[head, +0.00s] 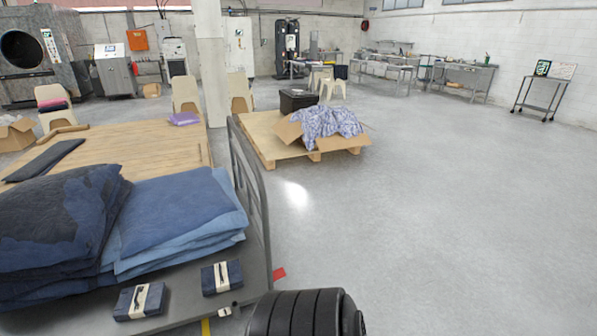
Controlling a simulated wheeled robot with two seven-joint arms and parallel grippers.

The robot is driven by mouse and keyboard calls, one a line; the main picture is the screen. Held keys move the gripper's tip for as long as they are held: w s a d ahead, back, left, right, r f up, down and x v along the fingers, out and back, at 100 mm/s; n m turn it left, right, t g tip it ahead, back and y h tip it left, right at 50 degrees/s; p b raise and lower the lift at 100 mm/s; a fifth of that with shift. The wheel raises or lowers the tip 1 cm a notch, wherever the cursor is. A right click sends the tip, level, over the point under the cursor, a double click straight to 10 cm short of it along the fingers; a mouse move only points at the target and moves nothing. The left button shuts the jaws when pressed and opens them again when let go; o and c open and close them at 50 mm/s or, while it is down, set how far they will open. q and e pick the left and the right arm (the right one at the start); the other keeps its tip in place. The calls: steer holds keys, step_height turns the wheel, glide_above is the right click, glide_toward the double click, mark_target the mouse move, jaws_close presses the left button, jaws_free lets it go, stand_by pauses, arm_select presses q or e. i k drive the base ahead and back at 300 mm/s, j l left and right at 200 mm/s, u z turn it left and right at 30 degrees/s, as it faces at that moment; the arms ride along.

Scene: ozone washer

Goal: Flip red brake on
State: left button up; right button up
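A small red piece (279,273), which looks like the red brake pedal, sticks out low at the right side of a grey metal cart (258,272), close to the floor. Only a small flat part of it shows. Whether it is up or pressed down cannot be told at this size. Neither of my grippers is in view, so their place relative to the red piece does not show.
The cart has an upright handle frame (262,185) and carries folded blue garments (180,215) and two small strapped dark bundles (221,277). A black ribbed cylindrical shape fills the bottom centre. A wooden pallet (270,140) stands beyond. The floor (430,220) at right is clear.

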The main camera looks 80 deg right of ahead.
mark_target(279, 274)
steer(key=k+l+z, duration=0.2)
steer(key=z, duration=0.2)
steer(key=k+l+z, duration=0.1)
steer(key=l+z, duration=0.15)
steer(key=z, duration=0.15)
steer(key=k+l+z, duration=0.1)
steer(key=l+z, duration=0.35)
steer(key=k+l+z, duration=0.1)
steer(key=z, duration=0.3)
steer(key=l+z, duration=0.1)
steer(key=z, duration=0.25)
steer(key=i+l+u, duration=0.2)
steer(key=i+l, duration=0.25)
steer(key=l, duration=0.15)
steer(key=i+l+u, duration=0.2)
steer(key=i+l, duration=0.15)
steer(key=l, duration=0.3)
steer(key=i+l+u, duration=0.1)
steer(key=l, duration=0.25)
steer(key=i+l+u, duration=0.1)
steer(key=i+l, duration=0.15)
steer(key=i+l+u, duration=0.1)
steer(key=l, duration=0.35)
steer(key=i, duration=0.05)
